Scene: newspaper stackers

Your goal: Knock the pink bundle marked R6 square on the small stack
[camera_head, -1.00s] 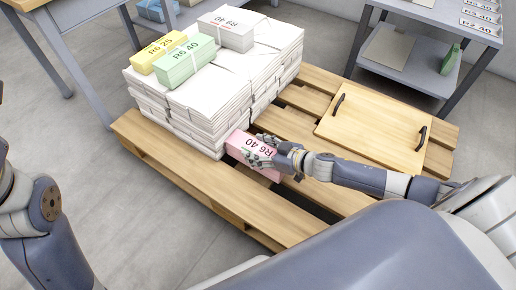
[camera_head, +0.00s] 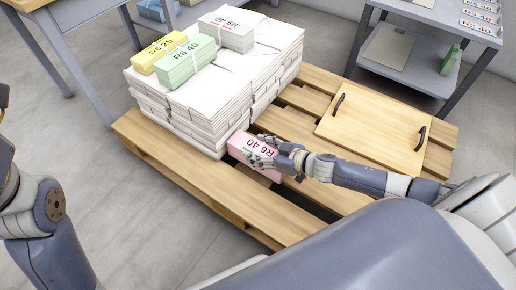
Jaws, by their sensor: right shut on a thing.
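The pink bundle (camera_head: 243,146), its print reading R6 40, is low at the near right corner of the white paper stack (camera_head: 208,107) on the wooden pallet (camera_head: 180,175). My right gripper (camera_head: 262,154) is shut on the bundle from its right side, and its fingers cover part of the top and front. I cannot tell whether the bundle touches the stack or rests on the pallet slats. Left arm links of mine show at the left edge; the left gripper is out of view.
Yellow (camera_head: 159,52), green (camera_head: 185,62) and grey-pink (camera_head: 227,30) bundles lie on top of the stack. A wooden board with two black handles (camera_head: 370,130) lies on the pallet's right part. A grey shelf table (camera_head: 440,15) stands behind. Bare slats lie near the bundle.

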